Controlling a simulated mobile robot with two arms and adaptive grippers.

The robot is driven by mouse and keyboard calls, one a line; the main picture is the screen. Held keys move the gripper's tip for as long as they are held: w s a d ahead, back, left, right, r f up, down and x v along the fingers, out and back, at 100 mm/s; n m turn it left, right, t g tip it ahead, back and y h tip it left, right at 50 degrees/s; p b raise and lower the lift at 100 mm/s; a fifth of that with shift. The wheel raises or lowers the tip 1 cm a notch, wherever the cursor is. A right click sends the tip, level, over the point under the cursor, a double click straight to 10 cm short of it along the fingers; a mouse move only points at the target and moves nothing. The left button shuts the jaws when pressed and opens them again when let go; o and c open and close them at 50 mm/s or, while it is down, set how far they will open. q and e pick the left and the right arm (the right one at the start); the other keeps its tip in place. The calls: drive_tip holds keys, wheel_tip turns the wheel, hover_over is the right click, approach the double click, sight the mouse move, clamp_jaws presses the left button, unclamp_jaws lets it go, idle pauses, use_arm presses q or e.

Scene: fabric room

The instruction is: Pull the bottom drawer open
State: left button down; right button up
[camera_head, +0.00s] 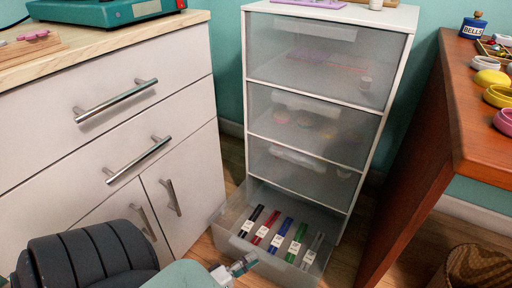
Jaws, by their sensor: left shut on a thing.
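The white drawer unit (398,75) stands in the middle with several translucent drawers stacked in it. Its bottom drawer (216,222) is out of the frame toward me, and the drawers above it are closed. Several labelled strips in black, red, blue, green and grey lie in the bottom drawer. My left gripper (247,263) is at the front wall of the bottom drawer, low in the view, and is shut on it. The exact contact at the fingertips is small and partly hidden. My right gripper is not in view.
A white cabinet (50,130) with metal bar handles stands close on the left. A wooden table (445,100) with small pots stands on the right. A woven basket (475,268) is on the floor at the lower right. Bare floor (345,262) shows right of the drawer.

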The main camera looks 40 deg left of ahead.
use_arm(q)
drive_tip(key=shift+s+d+f, duration=0.1)
drive_tip(key=shift+s+f, duration=0.25)
drive_tip(key=shift+s, duration=0.1)
drive_tip(key=c, duration=1.1)
unclamp_jaws()
drive_tip(key=shift+c, duration=0.2)
drive_tip(key=shift+o, duration=0.5)
drive_tip(key=shift+w+r, duration=0.1)
drive_tip(key=shift+r, duration=0.05)
drive_tip(key=s+a, duration=0.2)
drive_tip(key=s, duration=1)
